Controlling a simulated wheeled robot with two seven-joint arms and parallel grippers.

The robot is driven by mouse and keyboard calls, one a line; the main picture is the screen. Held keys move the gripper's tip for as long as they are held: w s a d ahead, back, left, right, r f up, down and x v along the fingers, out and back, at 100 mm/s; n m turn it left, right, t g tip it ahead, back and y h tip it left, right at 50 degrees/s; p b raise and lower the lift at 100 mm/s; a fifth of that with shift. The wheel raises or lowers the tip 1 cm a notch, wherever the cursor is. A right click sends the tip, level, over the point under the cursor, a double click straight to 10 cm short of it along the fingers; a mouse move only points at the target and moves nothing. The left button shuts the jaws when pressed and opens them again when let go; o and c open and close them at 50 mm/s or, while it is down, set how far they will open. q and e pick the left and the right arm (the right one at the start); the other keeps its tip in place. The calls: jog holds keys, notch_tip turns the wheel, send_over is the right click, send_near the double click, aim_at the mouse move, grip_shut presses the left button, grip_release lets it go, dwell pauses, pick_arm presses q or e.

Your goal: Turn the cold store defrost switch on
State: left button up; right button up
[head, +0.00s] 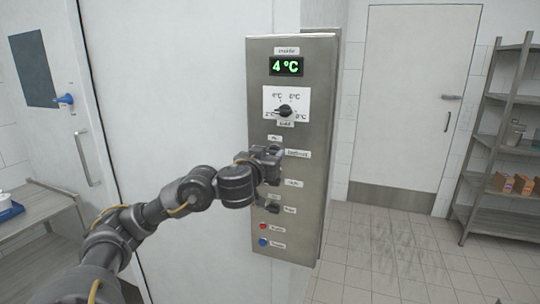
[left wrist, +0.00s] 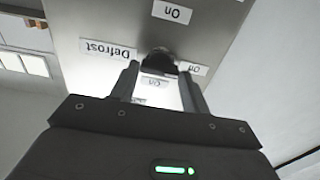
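The steel control panel (head: 318,95) stands upright on the cold store wall. Its "Defrost" label (head: 297,154) shows beside my left gripper (head: 271,163), which covers the switch there in the head view. In the left wrist view, the picture is upside down and the Defrost label (left wrist: 107,50) is at the left. A dark switch knob (left wrist: 158,62) shows close ahead, between the tips of my left gripper (left wrist: 158,78). The fingers are apart, one on each side of the knob. I cannot tell whether they touch it or which way the knob points. My right gripper is out of view.
A green display (head: 286,66) reads 4 °C above a temperature dial (head: 285,110). Below my gripper are another dark switch (head: 272,207), a red button (head: 263,226) and a blue button (head: 263,242). Metal shelves (head: 495,140) stand right; the floor (head: 390,260) between is clear.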

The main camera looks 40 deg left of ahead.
pick_arm(q)
jog(key=c, duration=0.5)
jog(key=m, duration=0.3)
jog(key=shift+r, duration=0.1)
jog(key=m, duration=0.4)
jog(key=shift+d+m, duration=0.1)
jog(key=shift+m, duration=0.2)
jog(key=m, duration=0.6)
jog(key=shift+b, duration=0.3)
jog(key=shift+m, duration=2)
jog(key=shift+d, duration=0.1)
